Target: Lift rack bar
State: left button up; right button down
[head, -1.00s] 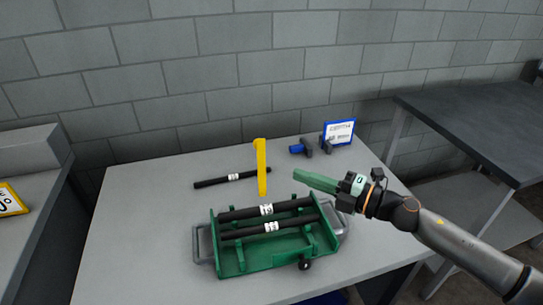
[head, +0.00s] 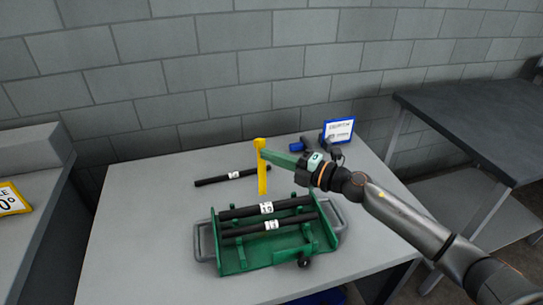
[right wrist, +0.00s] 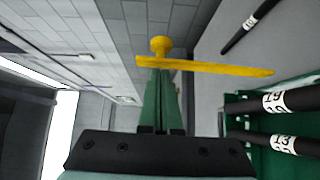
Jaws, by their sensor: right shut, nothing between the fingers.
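A green rack (head: 234,263) with grey side handles stands on the table. Two black bars with white labels lie across it, a rear bar (head: 238,213) and a front bar (head: 240,231); both show partly in the right wrist view (right wrist: 245,107). A third black bar (head: 211,181) lies on the table behind. A yellow upright piece (head: 262,180) with a knobbed top stands behind the rack; it also shows in the right wrist view (right wrist: 215,67). My right gripper (head: 264,153) has green fingers, shut and empty, with tips at the yellow piece's top. Contact is unclear. My left gripper is not in view.
A blue-framed sign (head: 339,130) and a blue-and-dark tool (head: 299,146) are at the table's back right. A brick wall (head: 200,70) is behind. A dark side table (head: 470,115) stands right. The table's left part is clear.

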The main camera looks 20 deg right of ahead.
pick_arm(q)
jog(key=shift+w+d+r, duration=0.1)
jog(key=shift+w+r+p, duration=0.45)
pick_arm(e)
jog(key=w, duration=0.3)
jog(key=shift+d+r, duration=0.1)
jog(key=shift+d, duration=0.15)
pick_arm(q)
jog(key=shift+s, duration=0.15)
pick_arm(e)
jog(key=shift+s, duration=0.1)
